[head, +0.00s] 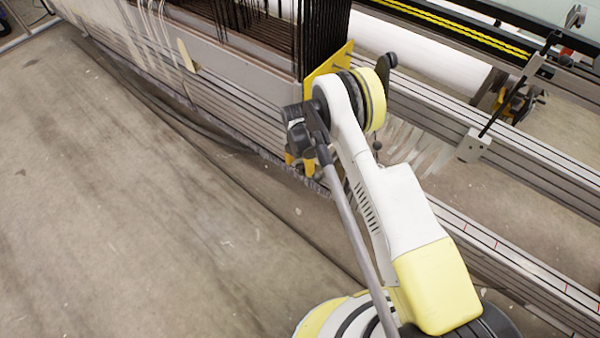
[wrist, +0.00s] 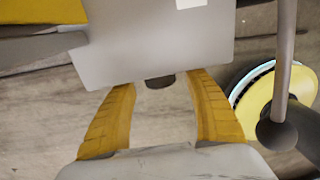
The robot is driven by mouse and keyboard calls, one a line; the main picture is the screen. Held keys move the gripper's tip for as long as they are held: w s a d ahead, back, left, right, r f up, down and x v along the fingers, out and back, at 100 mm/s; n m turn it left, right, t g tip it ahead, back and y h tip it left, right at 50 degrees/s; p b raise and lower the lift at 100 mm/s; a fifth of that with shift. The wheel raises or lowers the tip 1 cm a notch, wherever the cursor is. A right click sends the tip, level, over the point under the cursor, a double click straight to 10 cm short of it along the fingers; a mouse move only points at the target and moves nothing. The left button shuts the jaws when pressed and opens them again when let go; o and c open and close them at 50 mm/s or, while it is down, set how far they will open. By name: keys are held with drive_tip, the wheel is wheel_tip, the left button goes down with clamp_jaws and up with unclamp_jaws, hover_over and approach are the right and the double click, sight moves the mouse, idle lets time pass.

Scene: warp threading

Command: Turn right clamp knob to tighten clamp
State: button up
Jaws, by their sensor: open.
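My gripper (wrist: 162,88) shows in the wrist view with its two yellow fingers spread apart and nothing clamped between them. A dark, short knob-like part (wrist: 160,82) sits at the lower edge of a grey plate (wrist: 150,45), in the gap between the fingertips. It looks like the clamp knob, but most of it is hidden, and I see no finger clearly touching it. In the head view my gripper (head: 302,163) points down beside the loom's front rail, below a yellow end plate (head: 340,56). The clamp knob cannot be made out there behind my arm.
The loom's metal rails (head: 225,100) run diagonally past my gripper, with dark warp threads (head: 325,35) above. A bracket with a rod (head: 475,145) is at right. The floor (head: 130,210) at left is clear.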

drive_tip(key=shift+f, duration=1.2)
drive_tip(key=c, duration=1.2)
drive_tip(key=shift+s+d+t+y, duration=0.2)
drive_tip(key=shift+t+y, duration=0.4)
drive_tip(key=shift+y, duration=0.2)
drive_tip(key=shift+w+a+t+y, duration=0.1)
drive_tip(key=shift+t+y, duration=0.7)
drive_tip(key=shift+y, duration=0.3)
drive_tip(key=o, duration=1.2)
